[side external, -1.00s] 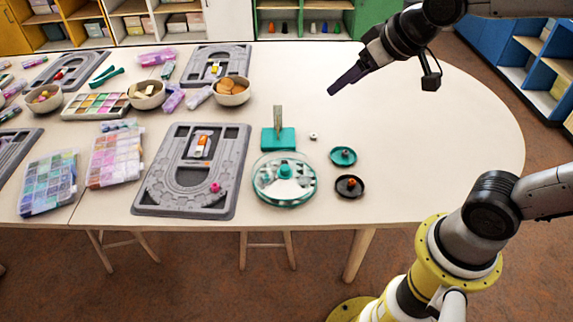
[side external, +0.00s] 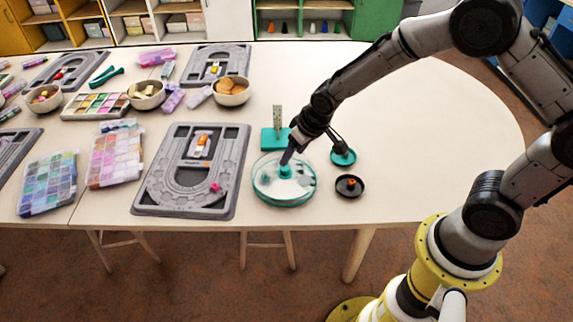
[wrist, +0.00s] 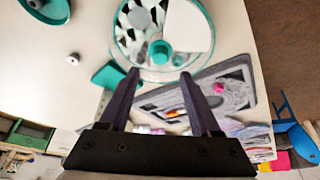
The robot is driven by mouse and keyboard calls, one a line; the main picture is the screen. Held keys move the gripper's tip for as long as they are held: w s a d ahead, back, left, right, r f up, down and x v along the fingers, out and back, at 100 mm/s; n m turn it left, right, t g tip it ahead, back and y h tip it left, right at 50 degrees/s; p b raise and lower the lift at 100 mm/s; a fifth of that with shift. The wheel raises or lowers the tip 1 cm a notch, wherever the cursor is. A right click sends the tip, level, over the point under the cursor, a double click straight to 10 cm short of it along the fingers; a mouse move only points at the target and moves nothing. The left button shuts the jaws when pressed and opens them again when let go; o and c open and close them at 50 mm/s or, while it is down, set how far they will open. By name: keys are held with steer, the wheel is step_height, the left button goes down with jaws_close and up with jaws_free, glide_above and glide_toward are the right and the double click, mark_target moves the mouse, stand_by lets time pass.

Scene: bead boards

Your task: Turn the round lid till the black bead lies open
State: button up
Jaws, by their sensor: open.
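The round lid (side external: 298,187) tops a shallow round case with a teal rim, and a teal knob (side external: 285,172) stands at its middle. In the wrist view the lid (wrist: 190,25) has a white wedge-shaped part, a grey disc and black-and-white patches; the knob (wrist: 160,53) shows near its lower edge. I cannot pick out the black bead for certain. My gripper (side external: 286,158) is over the case, fingertips close to the knob. In the wrist view my gripper (wrist: 159,75) is open, with nothing between its fingers and the knob just beyond the tips.
A teal block with an upright post (side external: 278,137) stands just behind the case. A teal dish (side external: 343,157) and a black dish (side external: 349,187) lie to its right. A grey bead board (side external: 180,203) lies close on the left. The table's right side is clear.

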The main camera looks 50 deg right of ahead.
mark_target(285, 168)
steer(key=x, duration=0.7)
steer(key=shift+w, duration=0.1)
steer(key=shift+c, duration=0.2)
jaws_close()
stand_by(1.1)
